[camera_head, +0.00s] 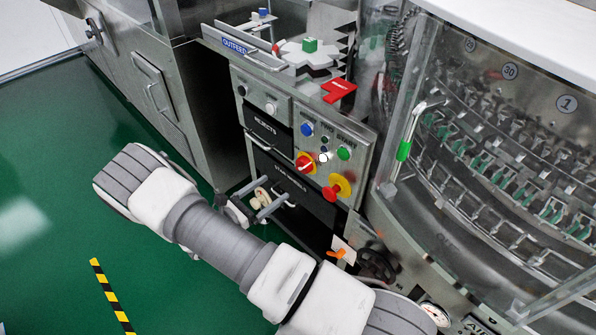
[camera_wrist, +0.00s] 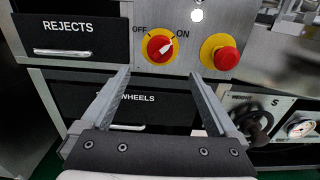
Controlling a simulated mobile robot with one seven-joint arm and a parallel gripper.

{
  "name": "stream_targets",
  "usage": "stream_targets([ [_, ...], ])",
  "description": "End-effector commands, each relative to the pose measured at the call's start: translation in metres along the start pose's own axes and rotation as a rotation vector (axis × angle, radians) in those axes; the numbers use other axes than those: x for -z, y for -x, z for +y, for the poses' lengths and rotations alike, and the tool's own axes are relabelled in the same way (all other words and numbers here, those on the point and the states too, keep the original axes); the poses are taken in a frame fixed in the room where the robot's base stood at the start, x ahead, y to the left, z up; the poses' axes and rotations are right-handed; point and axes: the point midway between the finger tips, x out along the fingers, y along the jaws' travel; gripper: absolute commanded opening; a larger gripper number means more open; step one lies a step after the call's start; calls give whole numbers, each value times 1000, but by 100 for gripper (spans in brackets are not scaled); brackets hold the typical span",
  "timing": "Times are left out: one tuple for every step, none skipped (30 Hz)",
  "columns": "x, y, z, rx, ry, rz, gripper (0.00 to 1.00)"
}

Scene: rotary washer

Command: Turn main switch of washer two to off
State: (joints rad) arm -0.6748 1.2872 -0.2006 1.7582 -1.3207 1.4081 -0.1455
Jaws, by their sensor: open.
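The main switch (camera_wrist: 159,46) is a red rotary knob on a yellow plate, marked OFF at left and ON at right. Its white pointer tilts up and right, towards ON. It also shows in the head view (camera_head: 305,163) on the grey control panel (camera_head: 357,160). My gripper (camera_wrist: 160,75) is open and empty, with its two fingers pointing at the panel just below the switch. No contact with the knob shows. In the head view my gripper (camera_head: 272,196) is in front of the black drawers, below and left of the switch.
A red emergency button (camera_wrist: 226,58) on yellow sits right of the switch. Blue (camera_head: 307,129) and green (camera_head: 344,153) buttons are above it. The REJECTS drawer (camera_wrist: 68,38) is at left and the WHEELS drawer (camera_wrist: 165,112) below.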

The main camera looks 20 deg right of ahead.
Motion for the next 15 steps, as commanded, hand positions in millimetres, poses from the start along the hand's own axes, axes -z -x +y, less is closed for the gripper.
stream_targets([
  [1,-12,0,4,-1,-1,95],
  [1,-19,-1,5,-1,-2,95],
  [1,-28,-1,4,0,-1,95],
  [1,-34,-1,5,-1,0,95],
  [1,-41,-1,4,-1,-1,95],
  [1,-50,-1,5,-1,-1,95],
  [1,-56,-1,4,-1,-1,95],
  [1,-62,-1,5,-2,0,95],
  [1,-70,0,4,-2,0,95],
  [1,-75,-1,4,-2,0,95],
  [1,-80,-1,4,-2,-1,95],
  [1,-86,0,3,-2,0,95],
  [1,-91,0,3,-2,0,95],
  [1,-94,0,3,-2,0,95],
  [1,-98,0,2,-2,0,95],
])
